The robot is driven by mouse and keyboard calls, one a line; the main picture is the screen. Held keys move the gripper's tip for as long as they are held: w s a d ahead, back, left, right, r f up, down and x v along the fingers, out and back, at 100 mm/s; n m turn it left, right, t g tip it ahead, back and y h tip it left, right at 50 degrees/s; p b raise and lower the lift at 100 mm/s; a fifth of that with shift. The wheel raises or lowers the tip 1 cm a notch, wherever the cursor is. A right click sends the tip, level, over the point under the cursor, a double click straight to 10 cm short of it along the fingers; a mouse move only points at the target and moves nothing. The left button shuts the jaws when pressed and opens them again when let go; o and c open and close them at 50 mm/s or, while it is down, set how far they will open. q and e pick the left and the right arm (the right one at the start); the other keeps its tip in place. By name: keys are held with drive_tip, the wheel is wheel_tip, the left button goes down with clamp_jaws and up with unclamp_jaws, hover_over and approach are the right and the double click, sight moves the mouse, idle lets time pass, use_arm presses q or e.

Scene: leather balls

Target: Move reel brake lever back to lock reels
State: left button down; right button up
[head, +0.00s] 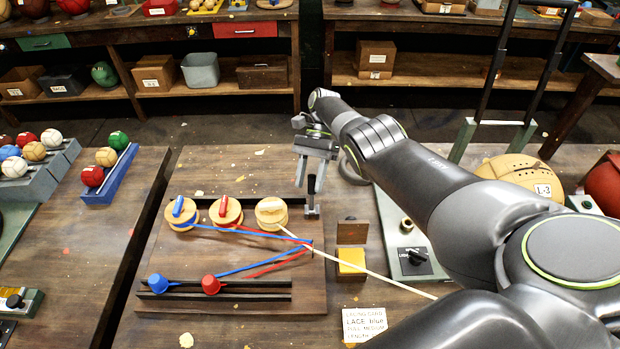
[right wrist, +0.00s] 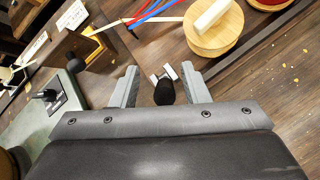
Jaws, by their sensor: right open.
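The reel brake lever (head: 312,197) stands upright with a black grip at the right end of the reel row, on a small metal bracket. My right gripper (head: 309,178) is open above it. In the right wrist view the lever's black knob (right wrist: 164,92) shows between the two open fingers, with a gap to each side. Three wooden reels sit left of the lever: one with a blue top (head: 180,213), one with a red top (head: 227,212) and one with a cream top (head: 271,214). Whether the fingers touch the lever cannot be told. My left gripper is not in view.
Blue, red and cream laces run from the reels; the cream one crosses rightward. A yellow block (head: 351,262) and a grey plate with a black knob (head: 415,262) are to the right.

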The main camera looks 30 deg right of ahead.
sight(310, 181)
wheel_tip(310, 181, up, 8)
drive_tip(key=p, duration=0.6)
drive_tip(key=shift+f, duration=0.15)
